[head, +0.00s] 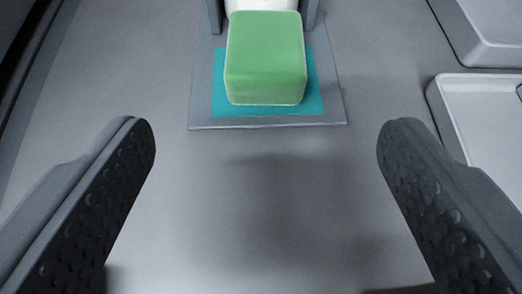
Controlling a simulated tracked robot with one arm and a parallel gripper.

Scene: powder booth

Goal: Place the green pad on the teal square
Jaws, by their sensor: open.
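The green pad (265,57) is a block with rounded edges at the top middle of the head view. It sits on the teal square (219,98), which shows around its sides and front edge. The teal square lies on a grey plate (200,122). My gripper (265,140) is open and empty, its two dark, dimpled fingers spread wide on the near side of the pad, apart from it.
A white object (262,5) stands just behind the pad, between two grey uprights (213,14). Pale trays (480,110) stand at the right. A dark edge (35,60) runs along the left. The grey floor between my fingers is clear.

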